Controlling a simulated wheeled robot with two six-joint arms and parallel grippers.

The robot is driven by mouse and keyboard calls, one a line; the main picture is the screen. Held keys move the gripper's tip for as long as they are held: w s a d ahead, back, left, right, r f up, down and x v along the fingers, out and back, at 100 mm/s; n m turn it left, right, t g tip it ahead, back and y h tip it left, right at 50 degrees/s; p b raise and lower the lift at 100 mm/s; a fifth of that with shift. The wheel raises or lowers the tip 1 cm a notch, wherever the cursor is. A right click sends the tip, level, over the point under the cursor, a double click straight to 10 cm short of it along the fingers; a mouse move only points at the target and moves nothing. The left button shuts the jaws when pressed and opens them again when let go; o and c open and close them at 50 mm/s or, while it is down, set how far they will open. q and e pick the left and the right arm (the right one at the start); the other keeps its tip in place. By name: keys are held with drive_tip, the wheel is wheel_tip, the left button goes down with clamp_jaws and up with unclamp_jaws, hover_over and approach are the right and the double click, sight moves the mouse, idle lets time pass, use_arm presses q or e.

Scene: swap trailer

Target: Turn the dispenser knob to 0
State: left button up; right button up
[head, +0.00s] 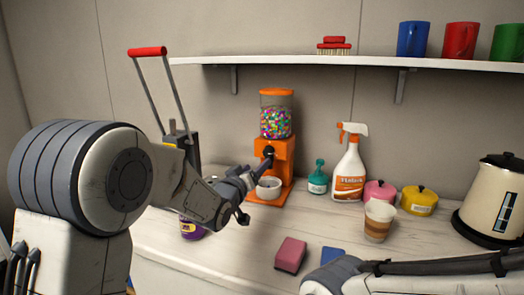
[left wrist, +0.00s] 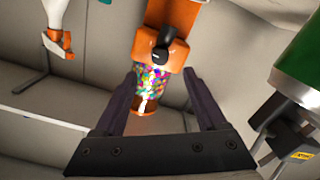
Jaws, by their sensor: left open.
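The orange dispenser (head: 277,150) stands at the back of the counter, with a clear jar of coloured candies under an orange lid. Its dark knob (head: 268,151) is on the orange front, above a white bowl (head: 269,187). My left gripper (head: 250,177) is in front of the dispenser, a little below and left of the knob. In the left wrist view the dispenser is upside down, and the black knob (left wrist: 170,50) lies ahead of the open jaws (left wrist: 160,73), apart from both fingers. No number is readable on the knob. My right gripper is not visible; only part of that arm shows.
A teal bottle (head: 318,178), spray bottle (head: 350,170), paper cup (head: 379,220) and kettle (head: 495,200) stand to the right. A pink sponge (head: 290,254) lies in front. A red-handled device (head: 180,140) stands left. A shelf (head: 300,61) runs overhead.

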sight(267, 154)
use_arm(q)
drive_tip(key=w+d+m+p, duration=0.1)
drive_tip(key=w+m+p, duration=0.1)
drive_tip(key=w+p, duration=0.1)
drive_tip(key=w+d+m+p, duration=0.1)
drive_tip(key=w+m+p, duration=0.1)
drive_tip(key=w+p, duration=0.1)
drive_tip(key=w+d+m+p, duration=0.1)
drive_tip(key=w+m+p, duration=0.1)
drive_tip(key=p, duration=0.3)
drive_tip(key=shift+w+r, duration=0.1)
drive_tip(key=shift+w, duration=0.65)
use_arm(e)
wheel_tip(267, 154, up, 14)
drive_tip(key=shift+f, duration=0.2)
use_arm(q)
clamp_jaws()
